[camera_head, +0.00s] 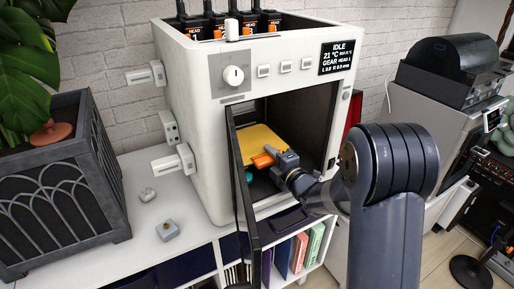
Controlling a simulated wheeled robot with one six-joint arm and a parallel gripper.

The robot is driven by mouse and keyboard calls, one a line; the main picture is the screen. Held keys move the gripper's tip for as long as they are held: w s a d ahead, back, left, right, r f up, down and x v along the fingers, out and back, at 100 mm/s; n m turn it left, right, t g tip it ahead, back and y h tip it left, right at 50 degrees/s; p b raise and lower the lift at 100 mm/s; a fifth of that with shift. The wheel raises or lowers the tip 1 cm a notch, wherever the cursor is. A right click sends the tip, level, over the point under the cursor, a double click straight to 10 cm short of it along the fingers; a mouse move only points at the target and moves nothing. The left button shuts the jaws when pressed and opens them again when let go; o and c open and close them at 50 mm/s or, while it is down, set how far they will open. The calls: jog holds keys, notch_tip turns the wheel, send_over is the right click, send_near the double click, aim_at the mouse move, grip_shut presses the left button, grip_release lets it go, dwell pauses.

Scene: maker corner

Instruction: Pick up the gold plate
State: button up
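The gold plate (258,136) lies flat inside the open chamber of a white printer-like machine (205,105). Its far part shows as a yellow-gold sheet; the nearer part is hidden behind my gripper. My gripper (263,158) has orange fingertips and reaches into the chamber from the right, at the near edge of the plate. The fingertips overlap the plate in the picture. I cannot tell whether they touch it or how far apart they are.
The machine's dark door (243,200) stands open at the chamber's left, close to my gripper. A teal item (249,177) shows low in the chamber. A planter (70,185) stands at left; a grey machine (425,110) at right. Small items lie on the white top.

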grip_shut()
notch_tip(320, 180, up, 10)
jog(key=shift+r+p, duration=0.1)
jog(key=shift+p, duration=0.25)
dwell(0.4)
